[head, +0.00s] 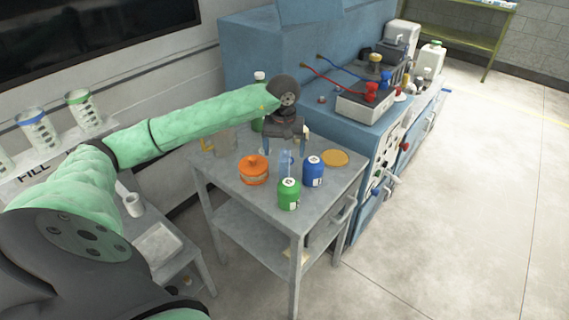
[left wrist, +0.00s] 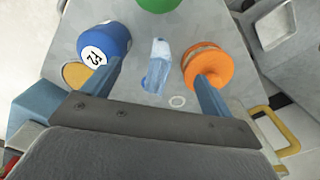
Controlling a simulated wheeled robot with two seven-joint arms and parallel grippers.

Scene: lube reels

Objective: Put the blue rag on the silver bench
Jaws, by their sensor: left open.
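The blue rag (left wrist: 157,66) is a small, light blue crumpled strip lying on a grey metal table (head: 232,188). In the head view the rag (head: 286,160) shows only in part, among the containers and below my gripper. My left gripper (head: 287,147) is above the table, pointing down over the rag. In the left wrist view its two fingers (left wrist: 158,74) are wide apart, with the rag showing between them and nothing gripped. A lower grey bench (head: 190,258) stands to the left. I cannot tell which surface is the silver bench. My right gripper is not in view.
A yellow disc (head: 335,158) lies at right. A blue cabinet (head: 372,140) adjoins the table. Floor at right is clear.

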